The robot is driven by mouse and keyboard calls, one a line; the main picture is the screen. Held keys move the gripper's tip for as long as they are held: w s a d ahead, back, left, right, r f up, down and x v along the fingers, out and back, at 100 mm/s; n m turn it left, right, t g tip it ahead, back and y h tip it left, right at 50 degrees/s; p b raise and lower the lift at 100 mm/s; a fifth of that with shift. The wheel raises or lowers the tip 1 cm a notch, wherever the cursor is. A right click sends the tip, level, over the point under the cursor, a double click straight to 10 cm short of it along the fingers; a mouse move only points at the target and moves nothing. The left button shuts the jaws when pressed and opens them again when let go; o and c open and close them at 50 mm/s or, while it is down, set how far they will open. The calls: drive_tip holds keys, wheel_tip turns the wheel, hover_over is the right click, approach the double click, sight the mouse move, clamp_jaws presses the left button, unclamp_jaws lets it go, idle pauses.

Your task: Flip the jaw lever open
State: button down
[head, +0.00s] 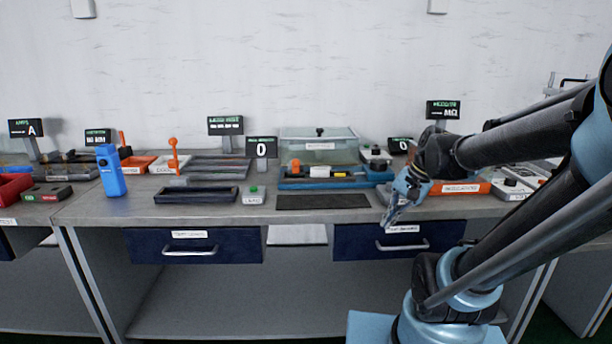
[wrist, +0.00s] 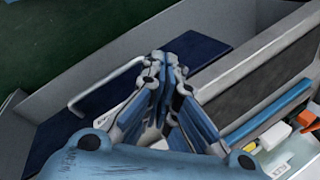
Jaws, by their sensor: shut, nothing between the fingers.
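My gripper (head: 390,218) is at the front edge of the bench on the right side, pointing down in front of the right drawer. In the wrist view its fingers (wrist: 165,62) are together with nothing between them. An orange lever with a round knob (head: 173,149) stands upright on a low fixture at the left of the middle bench, well left of my gripper. A second, thinner orange lever (head: 122,139) stands farther left. I cannot tell which of them is the jaw lever. Neither shows in the wrist view.
A dark mat (head: 322,202) lies left of my gripper. Behind it are a blue tray (head: 300,184) with small parts and a clear tank (head: 319,146). A blue upright device (head: 111,171) stands at the left. A drawer handle (wrist: 104,88) shows close below my gripper in the wrist view.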

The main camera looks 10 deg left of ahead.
sight(296, 163)
drive_tip(key=w+a+r+m+y, duration=0.1)
drive_tip(key=w+a, duration=0.2)
drive_tip(key=w+a+r+m+g+y, duration=0.1)
drive_tip(key=w+a+r+m+y, duration=0.1)
drive_tip(key=w+a, duration=0.1)
drive_tip(key=w+a+r+m+y, duration=0.1)
drive_tip(key=w+a+r, duration=0.1)
drive_tip(key=w+a, duration=0.1)
drive_tip(key=shift+a+m, duration=0.35)
drive_tip(key=shift+m, duration=0.05)
drive_tip(key=w+a+r+m+g+y, duration=0.1)
drive_tip(key=w+a, duration=0.1)
drive_tip(key=w, duration=0.1)
drive_tip(key=w+a+m+g+y, duration=0.1)
drive_tip(key=w+a+m+y, duration=0.1)
drive_tip(key=w+a, duration=0.1)
drive_tip(key=w+a+r+m+y, duration=0.1)
drive_tip(key=w+a+y, duration=0.1)
drive_tip(key=w+a, duration=0.1)
drive_tip(key=shift+w+a+r+m+g, duration=0.1)
drive_tip(key=shift+a+r+m+g, duration=0.1)
drive_tip(key=shift+r+m+g, duration=0.2)
drive_tip(key=shift+w+a+m+y, duration=0.3)
drive_tip(key=shift+w+a+m, duration=0.15)
drive_tip(key=shift+w, duration=0.2)
drive_tip(key=shift+a, duration=0.15)
drive_tip(key=x, duration=0.9)
drive_tip(key=shift+s+a+f, duration=0.1)
drive_tip(key=shift+s+a, duration=0.15)
drive_tip(key=shift+a, duration=0.1)
